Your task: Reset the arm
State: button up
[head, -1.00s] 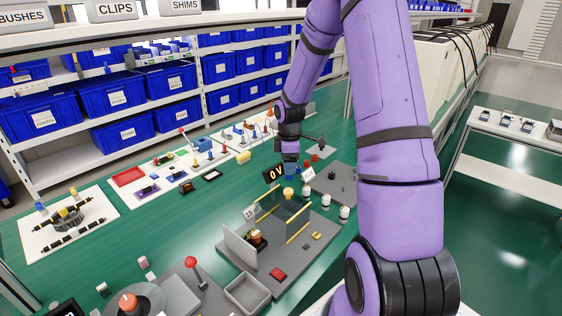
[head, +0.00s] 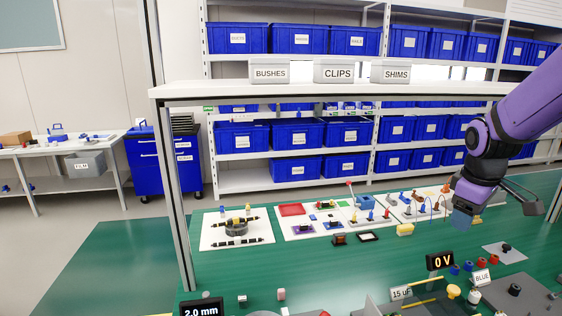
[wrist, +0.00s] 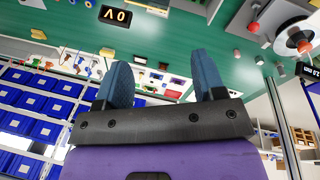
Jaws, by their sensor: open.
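My gripper (head: 463,214) hangs at the right of the head view, above the green workbench (head: 300,272), at the end of my purple arm. In the wrist view its two blue fingers (wrist: 166,82) stand apart with nothing between them. It is clear of the bench top and touches nothing that I can see.
White boards with small parts (head: 237,228) lie along the bench. A shelf (head: 330,90) over it carries boxes labelled BUSHES, CLIPS and SHIMS; its post (head: 180,210) stands at the left. Racks of blue bins (head: 296,135) stand behind.

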jog(key=s+a+r+m+t, duration=0.1)
jog(key=s+a+r+m, duration=0.1)
jog(key=s, duration=0.5)
jog(key=s+a+r+m+t, duration=0.1)
jog(key=s+a+r+m, duration=0.1)
jog(key=s+a+r, duration=0.2)
jog(key=s+a+r+m+t+y, duration=0.1)
jog(key=s+a+r, duration=0.3)
jog(key=s, duration=0.5)
jog(key=shift+s+r+m, duration=0.3)
jog(key=shift+r+m, duration=0.2)
jog(key=shift+m, duration=0.3)
